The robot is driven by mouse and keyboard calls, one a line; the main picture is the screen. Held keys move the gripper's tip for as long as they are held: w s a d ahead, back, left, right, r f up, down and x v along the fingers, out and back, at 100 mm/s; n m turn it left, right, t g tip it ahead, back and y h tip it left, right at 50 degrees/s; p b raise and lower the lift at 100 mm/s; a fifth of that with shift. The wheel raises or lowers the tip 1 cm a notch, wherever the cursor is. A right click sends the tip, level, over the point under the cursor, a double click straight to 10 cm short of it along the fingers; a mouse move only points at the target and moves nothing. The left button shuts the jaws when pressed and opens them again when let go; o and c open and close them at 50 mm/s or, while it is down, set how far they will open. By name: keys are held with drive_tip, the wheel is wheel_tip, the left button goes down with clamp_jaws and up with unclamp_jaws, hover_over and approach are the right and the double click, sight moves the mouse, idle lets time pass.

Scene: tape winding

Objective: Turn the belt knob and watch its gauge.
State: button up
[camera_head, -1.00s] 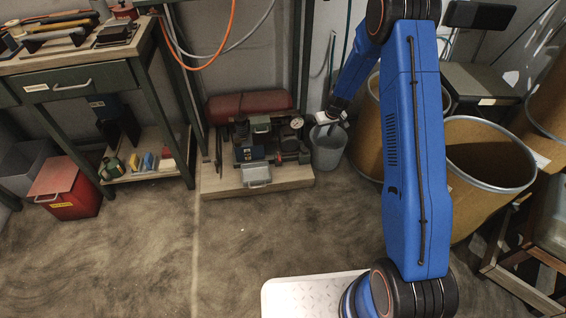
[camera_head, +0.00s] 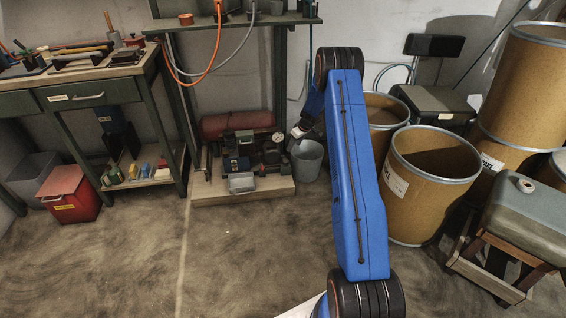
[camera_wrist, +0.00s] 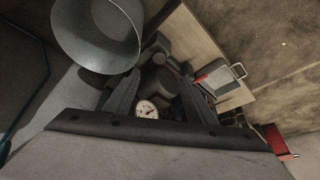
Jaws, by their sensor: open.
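The low machine (camera_head: 238,160) with a red tank (camera_head: 237,124) stands on a pale wooden platform (camera_head: 245,194) against the wall. A round white-faced gauge (camera_head: 278,137) sits at its right side; it also shows in the wrist view (camera_wrist: 146,109), between the bases of my fingers, its reading too small to tell. My gripper (camera_head: 297,132) is just right of the gauge, near the grey bucket. In the wrist view my gripper (camera_wrist: 159,78) is open, with dark rounded machine parts beyond its fingers. I cannot tell which part is the belt knob.
The grey bucket (camera_head: 307,160) stands right beside the platform; it is also close in the wrist view (camera_wrist: 97,35). Brown drums (camera_head: 425,190) crowd the right. A workbench (camera_head: 92,97) and a red bin (camera_head: 70,194) are at left. The floor (camera_head: 130,255) in front is clear.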

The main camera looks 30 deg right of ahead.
sight(286, 161)
drive_tip(key=x, duration=1.5)
drive_tip(key=shift+f, duration=0.1)
drive_tip(key=c, duration=1)
